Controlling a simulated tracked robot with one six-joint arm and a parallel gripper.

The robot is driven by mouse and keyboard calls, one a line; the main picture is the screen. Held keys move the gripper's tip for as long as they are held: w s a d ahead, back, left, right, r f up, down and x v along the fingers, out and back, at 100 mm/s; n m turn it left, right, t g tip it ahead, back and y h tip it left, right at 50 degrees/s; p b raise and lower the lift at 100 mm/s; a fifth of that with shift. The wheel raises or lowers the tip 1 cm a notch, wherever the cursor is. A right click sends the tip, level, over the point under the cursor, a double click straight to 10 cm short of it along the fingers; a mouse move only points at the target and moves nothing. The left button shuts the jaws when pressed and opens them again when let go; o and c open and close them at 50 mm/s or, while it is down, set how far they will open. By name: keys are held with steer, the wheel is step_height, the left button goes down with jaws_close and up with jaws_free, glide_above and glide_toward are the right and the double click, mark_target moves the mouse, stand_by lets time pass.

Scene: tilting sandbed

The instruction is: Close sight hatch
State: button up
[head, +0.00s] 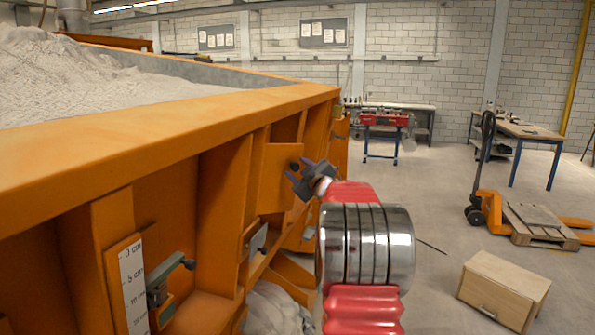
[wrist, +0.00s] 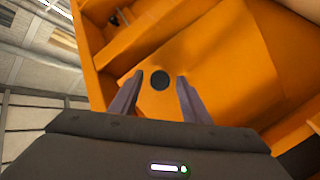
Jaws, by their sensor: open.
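The sight hatch looks to be the orange plate (head: 278,185) on the side of the orange sandbed. It carries a dark round knob (head: 295,166). In the wrist view the plate (wrist: 225,85) fills the middle, and the knob (wrist: 160,80) appears between my fingertips. My gripper (head: 299,172) is open at the plate, one finger on each side of the knob in the picture. My gripper (wrist: 160,82) shows no clear contact with the knob in the wrist view. I cannot tell how far the plate stands off the wall.
The sandbed's thick orange rim (head: 150,118) runs above the hatch. Ribs, a grey-green clamp (head: 258,240) and a scale strip (head: 133,285) line its side. A wooden box (head: 503,290) and a pallet truck (head: 490,200) stand on the right, with open floor between.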

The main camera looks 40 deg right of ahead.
steer(key=shift+c, duration=0.6)
jaws_close()
steer(key=shift+a, duration=0.15)
steer(key=shift+w, duration=0.1)
